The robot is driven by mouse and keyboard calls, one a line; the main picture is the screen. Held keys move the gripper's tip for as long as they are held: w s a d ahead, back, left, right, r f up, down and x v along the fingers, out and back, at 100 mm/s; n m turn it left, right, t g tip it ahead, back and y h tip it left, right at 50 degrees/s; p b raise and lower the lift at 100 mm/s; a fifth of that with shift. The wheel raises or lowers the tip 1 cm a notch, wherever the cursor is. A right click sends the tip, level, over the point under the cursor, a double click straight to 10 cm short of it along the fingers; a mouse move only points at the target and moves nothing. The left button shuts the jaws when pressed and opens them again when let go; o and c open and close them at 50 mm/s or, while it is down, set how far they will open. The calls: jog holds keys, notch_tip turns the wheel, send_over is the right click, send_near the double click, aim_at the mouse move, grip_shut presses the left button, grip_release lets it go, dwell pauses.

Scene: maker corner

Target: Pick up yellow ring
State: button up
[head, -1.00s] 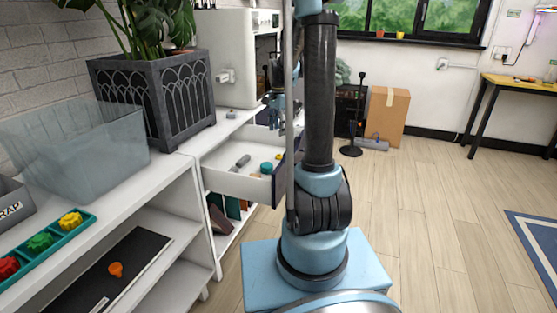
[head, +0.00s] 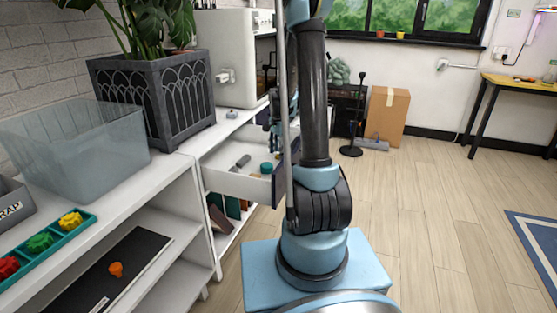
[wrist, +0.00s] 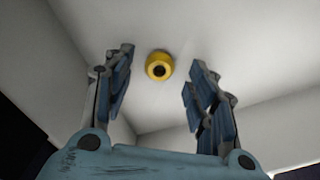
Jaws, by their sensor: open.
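The yellow ring (wrist: 159,66) lies on the white floor of the open drawer (head: 235,182), its dark hole facing the wrist camera. My gripper (wrist: 162,62) is open and empty; in the wrist view its two fingers stand apart, one on each side of the ring, without visible contact. I cannot tell the height left between fingertips and ring. In the head view the gripper and ring are largely hidden behind my arm and the drawer front.
The drawer also holds a grey part (head: 243,161) and a teal round piece (head: 266,168). Drawer walls rise around the gripper. A planter (head: 150,95) and a white machine (head: 235,60) stand on the counter above. Open floor lies to the right.

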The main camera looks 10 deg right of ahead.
jog(key=shift+f, duration=0.6)
jog(key=c, duration=0.9)
jog(key=shift+r, duration=0.15)
